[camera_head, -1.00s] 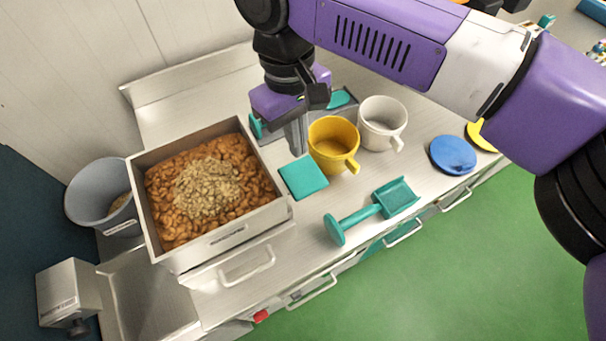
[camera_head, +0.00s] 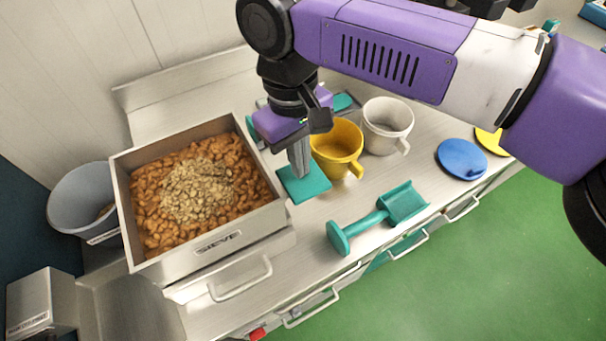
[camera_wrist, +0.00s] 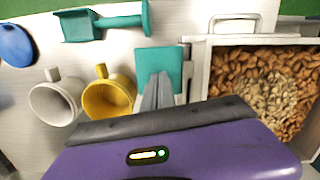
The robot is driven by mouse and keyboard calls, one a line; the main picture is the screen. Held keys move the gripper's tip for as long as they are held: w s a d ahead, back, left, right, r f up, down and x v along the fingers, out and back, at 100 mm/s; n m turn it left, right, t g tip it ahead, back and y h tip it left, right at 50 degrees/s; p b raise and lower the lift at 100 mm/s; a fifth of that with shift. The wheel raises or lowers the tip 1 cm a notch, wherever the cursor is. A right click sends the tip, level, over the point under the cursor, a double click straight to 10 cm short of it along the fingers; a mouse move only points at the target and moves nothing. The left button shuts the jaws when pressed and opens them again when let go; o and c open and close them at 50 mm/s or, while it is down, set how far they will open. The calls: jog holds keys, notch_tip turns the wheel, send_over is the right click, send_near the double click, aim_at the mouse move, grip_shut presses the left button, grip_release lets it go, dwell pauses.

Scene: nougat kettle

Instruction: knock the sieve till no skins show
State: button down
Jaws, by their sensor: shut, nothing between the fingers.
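The sieve (camera_head: 215,241) is a square metal box labelled SIEVE, at the left of the counter. Reddish-brown skins or nuts (camera_head: 158,172) fill it, with a paler heap (camera_head: 198,190) in the middle. It also shows at the right of the wrist view (camera_wrist: 205,62). My gripper (camera_head: 303,176) points down, shut and empty, just right of the sieve, over a flat teal square (camera_head: 314,190). In the wrist view the fingertips (camera_wrist: 158,78) overlap the teal square (camera_wrist: 165,58). I cannot tell whether they touch it.
A yellow cup (camera_head: 338,146) and a white cup (camera_head: 388,125) stand right of my gripper. A teal scoop (camera_head: 382,214) lies near the front edge. A blue disc (camera_head: 461,158) lies further right. A grey bucket (camera_head: 75,205) stands left of the sieve.

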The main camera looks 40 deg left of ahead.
aim_at(289, 164)
jog(key=shift+f, duration=0.95)
jog(key=shift+w+a+r+p, duration=0.1)
jog(key=shift+a+r+p, duration=0.2)
jog(key=shift+a+p, duration=0.25)
jog(key=shift+w+a+r+p, duration=0.1)
jog(key=shift+a+r+p, duration=0.2)
jog(key=shift+a, duration=0.45)
jog(key=shift+w+a, duration=0.1)
jog(key=shift+a, duration=0.1)
notch_tip(289, 164, up, 8)
jog(key=b, duration=0.1)
jog(key=shift+a+f, duration=0.15)
jog(key=shift+a, duration=0.2)
jog(key=shift+w, duration=0.1)
